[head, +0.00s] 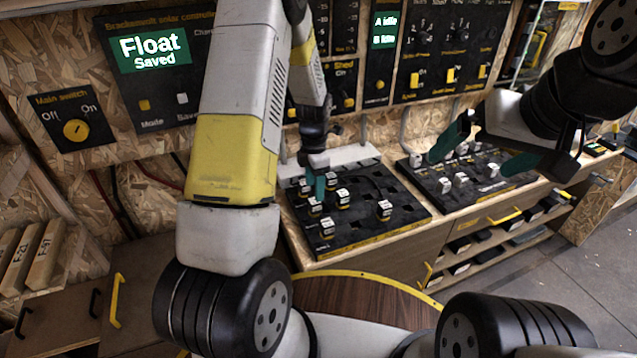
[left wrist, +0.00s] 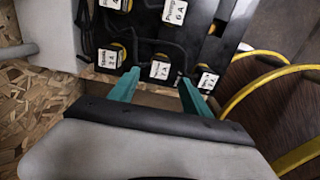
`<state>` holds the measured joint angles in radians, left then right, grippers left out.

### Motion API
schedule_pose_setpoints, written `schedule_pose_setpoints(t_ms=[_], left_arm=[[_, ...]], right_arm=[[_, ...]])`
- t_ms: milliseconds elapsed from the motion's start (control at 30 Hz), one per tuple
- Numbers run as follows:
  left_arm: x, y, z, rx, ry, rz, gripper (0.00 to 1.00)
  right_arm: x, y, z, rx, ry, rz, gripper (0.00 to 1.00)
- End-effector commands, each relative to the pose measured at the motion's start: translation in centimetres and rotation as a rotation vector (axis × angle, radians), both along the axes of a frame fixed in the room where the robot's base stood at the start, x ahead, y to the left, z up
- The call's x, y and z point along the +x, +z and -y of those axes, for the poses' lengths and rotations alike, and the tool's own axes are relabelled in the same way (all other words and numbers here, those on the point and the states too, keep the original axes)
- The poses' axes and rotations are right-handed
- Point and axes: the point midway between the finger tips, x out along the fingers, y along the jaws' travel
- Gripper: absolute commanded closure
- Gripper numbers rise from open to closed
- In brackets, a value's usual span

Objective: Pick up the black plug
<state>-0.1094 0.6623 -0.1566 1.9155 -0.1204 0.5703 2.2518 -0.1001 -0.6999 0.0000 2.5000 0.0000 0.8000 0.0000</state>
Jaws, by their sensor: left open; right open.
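Several small plugs with white labelled tops and yellow at the base stand on a black board (head: 365,231). One labelled plug (head: 384,209) stands toward the board's right side, and another (head: 327,228) near its front. I cannot tell which is the black plug. My left gripper (head: 317,194) is over the board's left part, fingers pointing down. In the left wrist view the open teal fingers (left wrist: 158,82) flank a labelled plug (left wrist: 160,70), with others on both sides; contact is unclear. My right gripper (head: 459,164) is open and empty above a second board.
The second black board (head: 480,190) with more plugs lies to the right. Switch panels (head: 160,70) line the wall behind. A round wooden top with yellow edging (head: 350,300) is in front.

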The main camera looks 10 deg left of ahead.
Motion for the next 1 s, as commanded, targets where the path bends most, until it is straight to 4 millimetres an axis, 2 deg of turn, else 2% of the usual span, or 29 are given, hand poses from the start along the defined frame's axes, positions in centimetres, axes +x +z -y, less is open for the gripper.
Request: schedule_pose_setpoints(t_ms=[500, 633, 833, 1000], left_arm=[[0.0, -6.7, -0.1, -0.001, 0.001, -0.003, 0.44], [0.1, -7.4, -0.1, -0.001, 0.001, 0.001, 0.44], [0.1, -7.4, -0.1, -0.001, 0.001, 0.001, 0.44], [0.1, -7.4, -0.1, -0.001, 0.0, 0.001, 0.77]], right_arm=[[0.0, 0.0, 0.0, 0.0, 0.0, 0.0, 0.0], [0.0, 0.0, 0.0, 0.0, 0.0, 0.0, 0.0], [0.0, 0.0, 0.0, 0.0, 0.0, 0.0, 0.0], [0.0, 0.0, 0.0, 0.0, 0.0, 0.0, 0.0]])
